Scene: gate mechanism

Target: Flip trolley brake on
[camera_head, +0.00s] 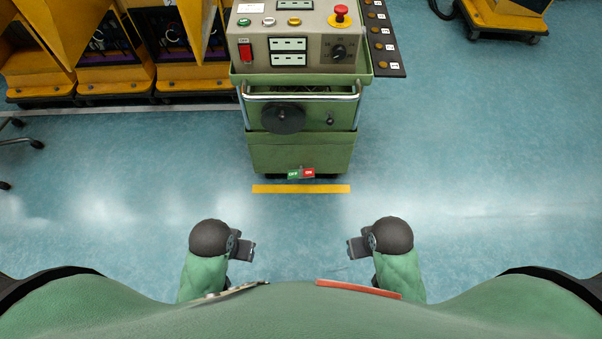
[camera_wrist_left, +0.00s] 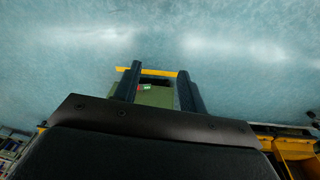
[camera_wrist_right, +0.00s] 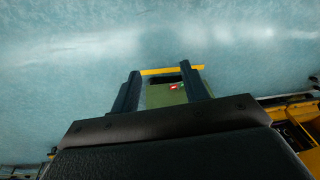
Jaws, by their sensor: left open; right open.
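The green trolley (camera_head: 300,152) stands ahead of me in the head view, with a control panel on top. At its foot is the brake pedal (camera_head: 301,174), marked green OFF on the left and red ON on the right; its tilt is too small to tell. My left gripper (camera_head: 252,250) and right gripper (camera_head: 350,249) hang open and empty, nearer to me than the trolley and apart from it. The left wrist view shows the brake pedal (camera_wrist_left: 145,87) between the two open fingers. The right wrist view shows the brake pedal (camera_wrist_right: 176,87) between the fingers too.
A yellow floor stripe (camera_head: 301,189) lies just in front of the trolley. Yellow cabinets (camera_head: 120,60) stand at the back left, and another yellow unit (camera_head: 505,22) at the back right. A dark side panel (camera_head: 383,40) juts from the trolley's right. The floor between my grippers and the trolley is clear.

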